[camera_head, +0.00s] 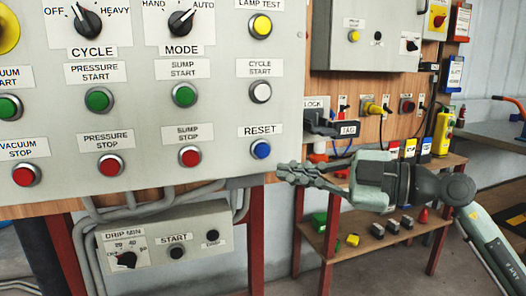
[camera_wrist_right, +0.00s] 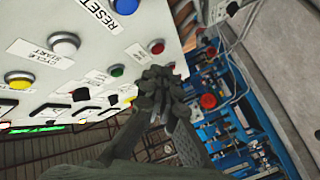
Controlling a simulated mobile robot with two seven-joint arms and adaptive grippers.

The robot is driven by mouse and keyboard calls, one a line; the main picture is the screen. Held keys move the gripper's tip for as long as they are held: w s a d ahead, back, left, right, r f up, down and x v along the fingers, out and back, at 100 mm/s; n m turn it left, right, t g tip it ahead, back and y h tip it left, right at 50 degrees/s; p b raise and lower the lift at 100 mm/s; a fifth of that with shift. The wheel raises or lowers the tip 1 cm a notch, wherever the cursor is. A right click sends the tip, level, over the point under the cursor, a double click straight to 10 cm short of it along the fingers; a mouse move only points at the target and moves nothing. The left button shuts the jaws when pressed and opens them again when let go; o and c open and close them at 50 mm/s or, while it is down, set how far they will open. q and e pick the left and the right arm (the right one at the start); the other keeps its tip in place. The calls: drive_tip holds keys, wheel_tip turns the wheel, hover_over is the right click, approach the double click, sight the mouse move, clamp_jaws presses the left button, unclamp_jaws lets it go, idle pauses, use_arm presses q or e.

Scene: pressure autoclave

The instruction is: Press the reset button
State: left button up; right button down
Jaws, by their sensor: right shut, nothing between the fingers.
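The reset button (camera_head: 261,149) is a blue round button below a white RESET label (camera_head: 262,130), at the lower right of the grey control panel (camera_head: 222,113). In the right wrist view the blue button (camera_wrist_right: 126,5) is at the top edge, partly cut off. My right gripper (camera_head: 284,171) is shut and empty, its fingertips pointing left just below and to the right of the button in the head view. I see a gap between them in the picture; the depth is hard to tell. It also shows in the right wrist view (camera_wrist_right: 155,82). My left gripper is not in view.
A white cycle start button (camera_head: 260,92) sits above the reset button, and a red sump stop button (camera_head: 190,156) to its left. A smaller drip box (camera_head: 165,240) hangs below the panel. A wooden shelf (camera_head: 390,236) with small objects stands behind my right arm.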

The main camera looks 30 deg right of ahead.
sight(262, 151)
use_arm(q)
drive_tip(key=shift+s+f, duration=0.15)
use_arm(e)
drive_tip(key=shift+w+d, duration=0.35)
drive_tip(key=shift+w, duration=1.1)
drive_tip(key=shift+w+d, duration=0.35)
drive_tip(key=shift+w, duration=1.05)
drive_tip(key=shift+w+d, duration=0.35)
drive_tip(key=shift+w, duration=1.1)
drive_tip(key=shift+w+d+p, duration=0.1)
drive_tip(key=shift+w+p, duration=0.2)
drive_tip(key=shift+p, duration=0.2)
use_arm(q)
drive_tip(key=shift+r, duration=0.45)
use_arm(e)
drive_tip(key=shift+w, duration=0.15)
